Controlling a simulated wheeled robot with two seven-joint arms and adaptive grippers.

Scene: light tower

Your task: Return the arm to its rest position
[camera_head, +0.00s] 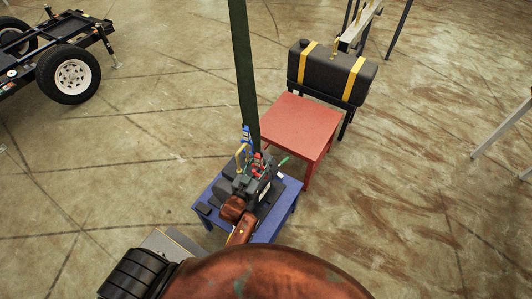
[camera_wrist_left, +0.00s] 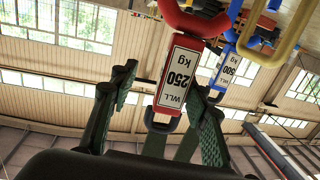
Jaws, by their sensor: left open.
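My left gripper (camera_head: 262,174) is over the blue table (camera_head: 207,196) in the head view, at the end of my copper-coloured arm. In the left wrist view its two dark green fingers (camera_wrist_left: 162,92) stand apart, open. A red shackle (camera_wrist_left: 196,20) with a white "WLL 250 kg" tag (camera_wrist_left: 180,75) shows between and beyond the fingers. I cannot tell whether they touch it. A blue shackle (camera_wrist_left: 232,50) with a "500 kg" tag and a yellow shackle (camera_wrist_left: 285,35) are to its right. In the head view the blue (camera_head: 246,135), red (camera_head: 257,164) and yellow (camera_head: 241,156) pieces are small and close to the gripper.
A red table (camera_head: 300,123) stands just behind the blue one. A black tank (camera_head: 325,75) with yellow bands is farther back. A wheeled trailer (camera_head: 75,73) is at upper left. Open floor lies at left and right.

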